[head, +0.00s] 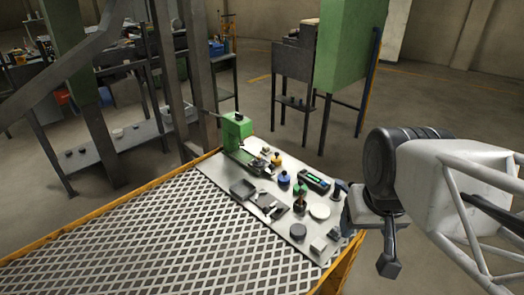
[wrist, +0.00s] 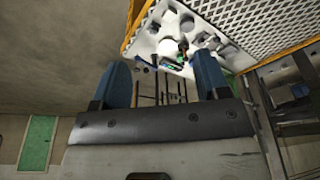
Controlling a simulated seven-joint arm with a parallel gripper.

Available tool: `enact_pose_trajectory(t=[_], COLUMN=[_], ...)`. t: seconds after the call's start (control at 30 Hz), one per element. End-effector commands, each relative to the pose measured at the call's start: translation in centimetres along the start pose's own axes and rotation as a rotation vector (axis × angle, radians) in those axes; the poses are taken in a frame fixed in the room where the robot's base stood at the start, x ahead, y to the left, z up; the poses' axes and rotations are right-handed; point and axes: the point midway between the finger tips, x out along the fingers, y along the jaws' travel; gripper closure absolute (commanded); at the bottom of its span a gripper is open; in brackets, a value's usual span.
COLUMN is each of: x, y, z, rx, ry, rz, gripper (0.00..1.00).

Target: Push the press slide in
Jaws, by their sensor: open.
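The small green press (head: 236,130) stands at the far left corner of a light work plate on the mesh-topped table. A dark metal part (head: 260,166), possibly the press slide, juts from its base toward the plate. I cannot tell how far in it sits. My gripper is at the right in the head view, beyond the plate's right edge and apart from the press. In the wrist view my gripper (wrist: 161,76) is open, with two blue fingers wide apart and nothing between them. The plate shows small and far beyond them, and the press is not clear there.
The plate (head: 220,171) also holds a dark tray (head: 243,188), a device with a green display (head: 315,181), a white disc (head: 320,212) and several small parts. The mesh tabletop (head: 150,235) is bare, with a yellow edge. A green cabinet (head: 345,45) stands behind.

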Motion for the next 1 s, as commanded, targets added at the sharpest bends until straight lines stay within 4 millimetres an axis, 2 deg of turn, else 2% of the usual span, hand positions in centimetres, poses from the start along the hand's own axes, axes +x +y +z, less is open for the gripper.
enact_pose_trajectory(t=[0.33,0.43,0.57,0.77,1.0], x=[0.0,0.0,0.0,0.1,0.6], y=[0.0,0.0,-0.1,-0.4,-1.2], z=[0.0,-0.1,-0.5,-2.6,-7.2], rx=[0.000,0.000,0.001,0.006,0.018], ry=[0.000,0.000,-0.002,-0.011,-0.029], rz=[0.000,0.000,-0.002,-0.011,-0.031], gripper=[0.31,0.46,0.46,0.46,0.46])
